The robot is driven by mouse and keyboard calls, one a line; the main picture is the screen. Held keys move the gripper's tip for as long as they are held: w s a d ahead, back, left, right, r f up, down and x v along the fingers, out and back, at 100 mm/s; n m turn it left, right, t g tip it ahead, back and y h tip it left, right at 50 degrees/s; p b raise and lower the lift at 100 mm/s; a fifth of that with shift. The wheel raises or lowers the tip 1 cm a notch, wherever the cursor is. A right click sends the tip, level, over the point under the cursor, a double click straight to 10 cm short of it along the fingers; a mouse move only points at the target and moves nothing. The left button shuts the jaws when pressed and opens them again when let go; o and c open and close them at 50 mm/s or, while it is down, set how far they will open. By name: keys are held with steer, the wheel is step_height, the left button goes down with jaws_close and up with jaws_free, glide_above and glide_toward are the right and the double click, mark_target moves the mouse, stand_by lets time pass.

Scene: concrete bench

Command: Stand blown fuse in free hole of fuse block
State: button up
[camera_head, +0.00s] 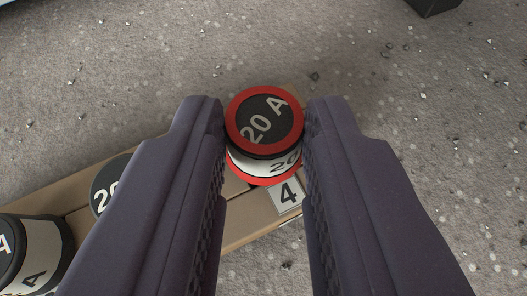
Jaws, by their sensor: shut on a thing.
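My gripper (265,125) is shut on a fuse (264,118) with a red rim, a black top reading "20 A" and a white label band. The fuse looks upright between the two dark fingers. The fingers hide much of the block and any hole under the fuse.
A black-rimmed fuse (35,255) stands at the block's lower left. Another "20" fuse (108,187) is partly hidden behind the left finger. A dark object (434,6) is at the top right. Speckled concrete around the block is mostly clear.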

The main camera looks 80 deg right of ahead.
steer(key=shift+f, duration=0.2)
steer(key=o, duration=1.1)
